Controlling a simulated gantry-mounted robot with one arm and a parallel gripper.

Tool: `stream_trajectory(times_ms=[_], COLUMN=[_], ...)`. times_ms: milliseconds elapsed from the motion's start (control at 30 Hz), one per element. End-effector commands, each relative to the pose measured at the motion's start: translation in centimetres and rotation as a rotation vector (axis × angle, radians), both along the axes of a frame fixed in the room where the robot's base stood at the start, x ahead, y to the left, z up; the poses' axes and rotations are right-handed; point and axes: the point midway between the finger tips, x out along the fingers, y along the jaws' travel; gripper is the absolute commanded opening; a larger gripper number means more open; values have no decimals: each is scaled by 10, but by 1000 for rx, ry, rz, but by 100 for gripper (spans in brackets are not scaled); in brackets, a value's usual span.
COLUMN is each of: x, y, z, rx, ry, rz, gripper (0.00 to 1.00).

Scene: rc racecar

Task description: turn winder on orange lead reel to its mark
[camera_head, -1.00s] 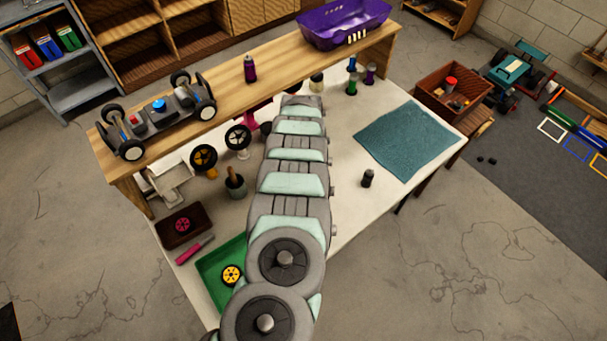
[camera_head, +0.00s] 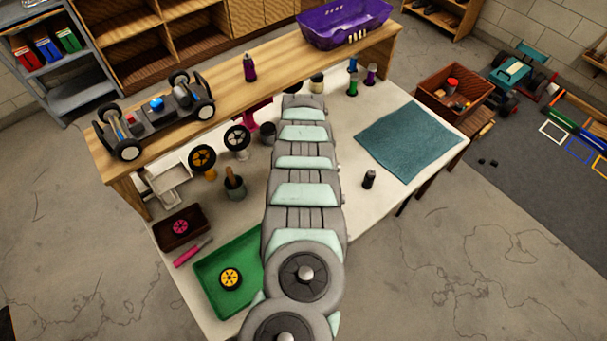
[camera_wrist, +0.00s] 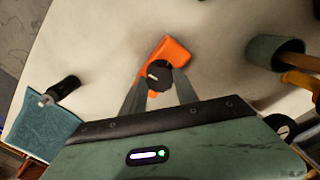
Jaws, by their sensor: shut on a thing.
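The orange lead reel (camera_wrist: 176,52) lies on the white table in the wrist view, near the picture's middle. Its dark round winder (camera_wrist: 158,73) carries a small pale mark line and sits between my fingertips. My gripper (camera_wrist: 160,84) is shut on the winder, with one grey finger on each side of it. The lower part of the winder is partly covered by the fingers. I cannot tell from here how the winder's line stands against a mark on the reel. In the head view my own arm hides the reel and the gripper.
A black cylinder (camera_wrist: 64,88) and a teal mat (camera_wrist: 42,122) lie to the left in the wrist view, and a grey-green cup (camera_wrist: 272,55) stands to the right. In the head view a green tray (camera_head: 212,268) is left of my arm. The wooden shelf (camera_head: 290,75) runs behind.

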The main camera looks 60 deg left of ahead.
Motion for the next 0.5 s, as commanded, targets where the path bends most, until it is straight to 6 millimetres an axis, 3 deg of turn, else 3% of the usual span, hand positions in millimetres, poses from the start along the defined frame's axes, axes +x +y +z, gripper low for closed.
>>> stream_trajectory(times_ms=[200,500], x=[2,0], y=[0,0], z=[-4,-1], rx=[1,1], ry=[-1,0], rz=[214,257], gripper=[0,0])
